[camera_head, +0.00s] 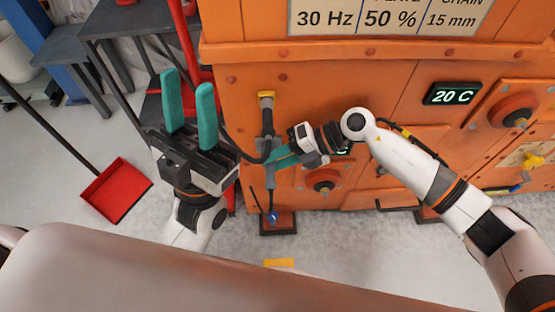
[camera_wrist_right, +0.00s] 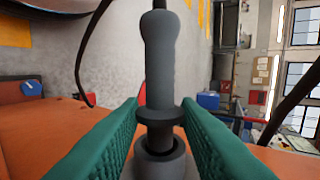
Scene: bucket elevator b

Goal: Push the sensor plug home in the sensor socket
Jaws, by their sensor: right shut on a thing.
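The sensor plug (camera_wrist_right: 160,60) is a dark grey cylinder with a rounded back end and a wide collar. My right gripper (camera_wrist_right: 160,118) is shut on it near the collar, one teal finger on each side. Just below the collar in the wrist view is a dark grey ring, apparently the sensor socket (camera_wrist_right: 160,165). The plug lines up with it, and a short dark stretch shows between collar and ring; how deep the plug sits is hidden. In the head view my right gripper (camera_head: 277,157) is at the orange panel's front. My left gripper (camera_head: 189,105) is open and empty, left of the panel.
A red dustpan (camera_head: 116,190) lies on the floor at left.

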